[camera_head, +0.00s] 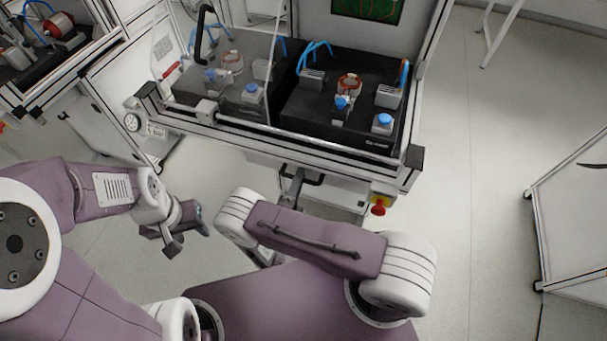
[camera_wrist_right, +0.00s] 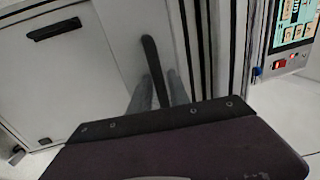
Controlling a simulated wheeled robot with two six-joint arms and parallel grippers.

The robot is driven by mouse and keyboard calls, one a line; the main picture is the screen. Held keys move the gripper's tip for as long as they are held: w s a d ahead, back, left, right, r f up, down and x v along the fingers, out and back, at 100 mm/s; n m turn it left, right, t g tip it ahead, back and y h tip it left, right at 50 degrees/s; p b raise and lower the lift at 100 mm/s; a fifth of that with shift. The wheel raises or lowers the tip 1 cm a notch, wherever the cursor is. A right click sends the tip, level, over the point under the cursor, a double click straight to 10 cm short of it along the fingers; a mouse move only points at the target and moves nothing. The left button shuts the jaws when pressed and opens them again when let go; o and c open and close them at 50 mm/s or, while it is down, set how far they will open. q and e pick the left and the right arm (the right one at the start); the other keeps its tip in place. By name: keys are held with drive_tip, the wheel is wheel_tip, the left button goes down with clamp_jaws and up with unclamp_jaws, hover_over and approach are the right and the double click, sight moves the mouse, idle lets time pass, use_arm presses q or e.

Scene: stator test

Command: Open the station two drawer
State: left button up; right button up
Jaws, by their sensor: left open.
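The station in the middle of the head view has a white drawer front (camera_head: 340,192) below its worktop, partly hidden by my right arm. A black bar handle (camera_wrist_right: 152,58) on a pale panel fills the middle of the right wrist view. My right gripper (camera_wrist_right: 161,80) is at this handle, with its two grey fingers on either side of the bar's lower part. Whether they press on it cannot be told. In the head view this gripper (camera_head: 291,184) is small and close under the station. My left gripper (camera_head: 187,241) is open and empty above the floor, left of the station.
The worktop (camera_head: 297,112) holds several fixtures behind a clear guard. A red emergency stop (camera_head: 378,207) sits at the station's front right corner. Another station (camera_head: 50,60) stands at the far left. A white frame (camera_head: 570,215) stands at the right, with open floor between.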

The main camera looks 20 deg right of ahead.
clamp_jaws()
idle(1.4)
